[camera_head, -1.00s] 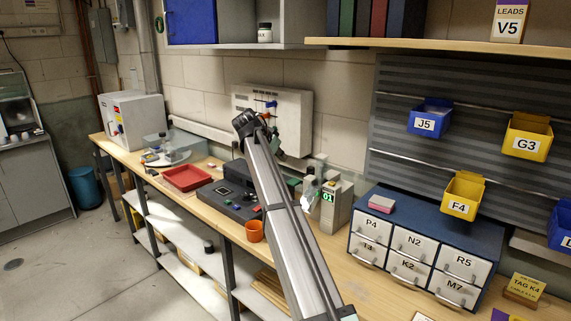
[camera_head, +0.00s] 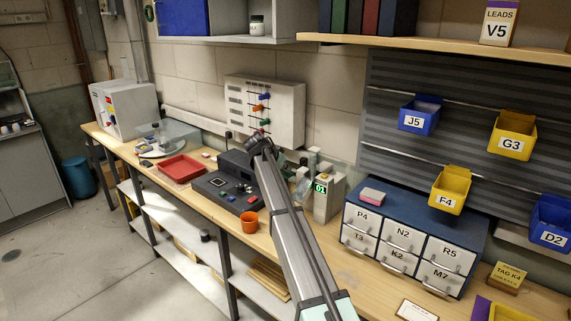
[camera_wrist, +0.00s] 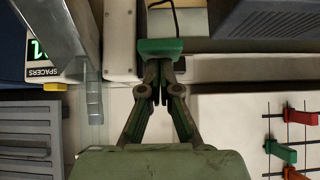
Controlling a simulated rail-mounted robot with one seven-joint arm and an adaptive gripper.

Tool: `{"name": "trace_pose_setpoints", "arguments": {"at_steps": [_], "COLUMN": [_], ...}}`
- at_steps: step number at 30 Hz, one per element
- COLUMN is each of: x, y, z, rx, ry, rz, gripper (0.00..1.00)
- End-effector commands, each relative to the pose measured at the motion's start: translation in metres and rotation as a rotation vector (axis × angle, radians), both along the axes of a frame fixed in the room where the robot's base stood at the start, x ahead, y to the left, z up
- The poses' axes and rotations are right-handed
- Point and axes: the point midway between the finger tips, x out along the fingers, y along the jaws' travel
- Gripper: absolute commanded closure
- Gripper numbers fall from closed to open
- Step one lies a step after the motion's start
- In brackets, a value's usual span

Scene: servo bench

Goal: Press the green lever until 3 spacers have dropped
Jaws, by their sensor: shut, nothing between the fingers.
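The spacer dispenser (camera_head: 329,196) is a pale upright unit on the bench, right of my arm. Its green display reads 01 in the head view. In the wrist view the SPACERS label (camera_wrist: 42,73) shows at the left, with the display partly cut off. The green lever (camera_wrist: 159,47) shows as a flat green pad at the top middle of the wrist view. My gripper (camera_wrist: 160,84) is shut and empty, its fingertips right at the pad's edge; I cannot tell whether they touch it. In the head view my arm's end hides most of this spot.
A wall panel (camera_head: 291,105) with coloured sliders is behind my gripper. A dark control box (camera_head: 216,193), an orange cup (camera_head: 249,223) and a red tray (camera_head: 181,168) stand left of my arm. A drawer cabinet (camera_head: 461,231) stands right of the dispenser.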

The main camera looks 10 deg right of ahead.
Motion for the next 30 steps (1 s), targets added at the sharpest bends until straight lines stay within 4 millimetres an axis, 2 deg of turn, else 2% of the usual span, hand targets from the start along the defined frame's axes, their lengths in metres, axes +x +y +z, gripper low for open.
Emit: {"name": "trace_pose_setpoints", "arguments": {"at_steps": [10,20,30], "x": [0.0,0.0,-0.001], "y": [0.0,0.0,0.0], "z": [-0.003,-0.043,-0.045], "rx": [0.0,0.001,0.003], "ry": [0.0,0.001,0.004], "rz": [0.0,0.0,-0.001], "gripper": [1.0,1.0,1.0]}}
